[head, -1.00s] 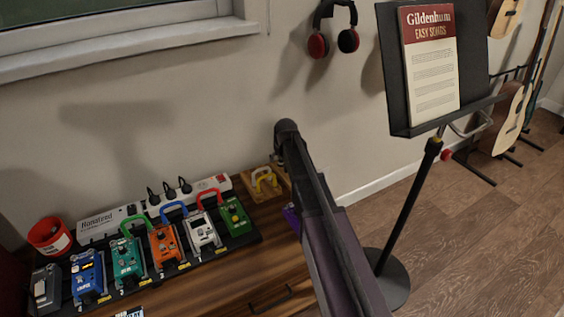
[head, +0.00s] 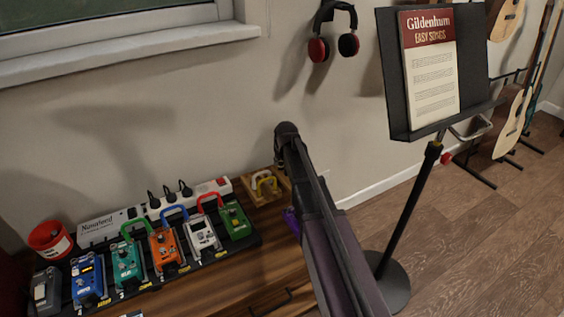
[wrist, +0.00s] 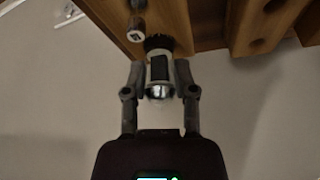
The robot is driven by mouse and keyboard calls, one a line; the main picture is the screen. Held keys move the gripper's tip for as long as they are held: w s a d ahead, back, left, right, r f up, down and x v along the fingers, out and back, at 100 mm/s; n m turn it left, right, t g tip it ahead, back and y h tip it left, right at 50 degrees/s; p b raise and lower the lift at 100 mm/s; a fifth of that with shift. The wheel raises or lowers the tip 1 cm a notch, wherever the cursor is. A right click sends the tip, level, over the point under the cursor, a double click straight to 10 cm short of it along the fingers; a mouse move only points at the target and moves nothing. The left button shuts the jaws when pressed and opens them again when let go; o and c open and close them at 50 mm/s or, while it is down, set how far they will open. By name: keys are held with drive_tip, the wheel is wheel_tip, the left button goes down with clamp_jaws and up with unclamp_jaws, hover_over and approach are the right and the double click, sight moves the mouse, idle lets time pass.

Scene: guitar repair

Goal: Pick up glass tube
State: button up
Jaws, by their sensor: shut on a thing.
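In the wrist view my gripper (wrist: 160,88) is shut on a short pale cylinder with a dark band and a shiny rounded end, which I take to be the glass tube (wrist: 158,70). One finger is on each side of it. Its far end is dark and lies close to a wooden piece (wrist: 205,20); I cannot tell whether they touch. In the head view my own arm hides the tube and the gripper.
A smaller grey cylinder (wrist: 137,28) is close to the tube. A wooden block with holes (wrist: 240,30) is to the right. Pedals, including a green one (head: 235,220), and a power strip (head: 160,205) line the wooden top. A music stand (head: 405,215) stands right.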

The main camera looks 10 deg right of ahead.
drive_tip(key=shift+r+p, duration=4.8)
drive_tip(key=shift+r, duration=0.1)
